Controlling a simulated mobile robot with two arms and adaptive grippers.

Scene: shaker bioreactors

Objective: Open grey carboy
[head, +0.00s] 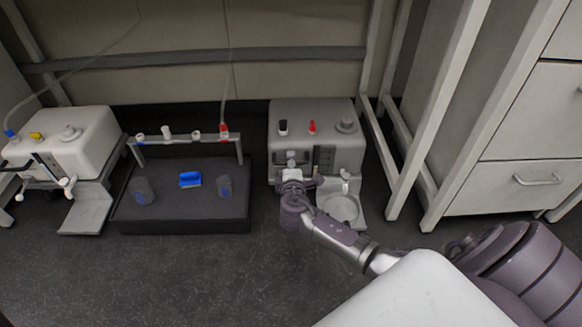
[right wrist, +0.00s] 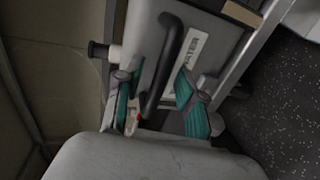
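The grey carboy (head: 340,112) stands on the floor near the middle of the head view, with a black cap and a red cap on top. My right gripper (head: 291,178) is at the lower left of its front and hides part of the fittings there. In the right wrist view the carboy's grey face (right wrist: 212,38) carries a "WATER" label. The fingers of my right gripper (right wrist: 155,90) are spread apart, with a black curved bar (right wrist: 167,62) in the gap between them. Contact with the bar cannot be told. My left gripper is not in view.
A white carboy (head: 88,135) stands at the far left. Between the carboys is a dark box (head: 185,222) with a rack (head: 182,138) and blue-marked items. Frame legs and a drawer cabinet (head: 530,165) bound the right side.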

